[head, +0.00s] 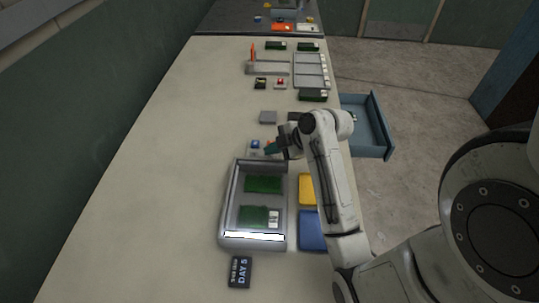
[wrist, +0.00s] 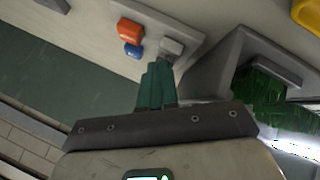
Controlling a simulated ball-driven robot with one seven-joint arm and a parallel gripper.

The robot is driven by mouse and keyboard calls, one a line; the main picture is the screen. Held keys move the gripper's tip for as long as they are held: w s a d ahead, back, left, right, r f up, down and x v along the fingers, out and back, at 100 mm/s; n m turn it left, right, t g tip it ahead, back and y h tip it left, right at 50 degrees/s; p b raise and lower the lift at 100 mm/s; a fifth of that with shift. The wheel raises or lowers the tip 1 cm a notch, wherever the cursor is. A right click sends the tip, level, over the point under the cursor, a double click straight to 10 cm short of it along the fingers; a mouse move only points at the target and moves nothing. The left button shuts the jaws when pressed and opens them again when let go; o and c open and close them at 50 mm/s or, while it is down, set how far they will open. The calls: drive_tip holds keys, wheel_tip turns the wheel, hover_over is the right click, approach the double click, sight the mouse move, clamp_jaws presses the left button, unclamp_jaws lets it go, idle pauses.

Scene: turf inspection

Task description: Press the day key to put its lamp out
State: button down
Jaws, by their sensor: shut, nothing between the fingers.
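My gripper (head: 272,149) is shut and empty, over a small pale key panel (head: 253,152) behind the grey turf tray (head: 224,225). In the wrist view the teal fingers (wrist: 160,68) end close to a pale grey key (wrist: 172,47); I cannot tell whether they touch it. An orange key (wrist: 130,32) and a blue key (wrist: 132,51) stand left of the fingertips. No label is readable, so I cannot tell which is the day key. A white lamp strip (head: 255,236) glows along the tray's front; its glare shows at right in the wrist view (wrist: 300,145).
Green turf pieces lie in the tray. A yellow block (head: 308,189) and a blue block (head: 312,230) stand right of it, by my arm. A dark "DAY 5" sign (head: 240,272) lies in front. An open blue drawer (head: 375,127) juts out right. The table's left is clear.

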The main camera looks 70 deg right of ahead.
sight(273, 157)
drive_tip(key=shift+f, duration=0.3)
idle(0.4)
drive_tip(key=shift+r, duration=0.1)
drive_tip(key=shift+r+p, duration=0.5)
drive_tip(key=shift+r, duration=0.15)
drive_tip(key=shift+r, duration=0.1)
wheel_tip(273, 157, up, 6)
drive_tip(key=p, duration=0.5)
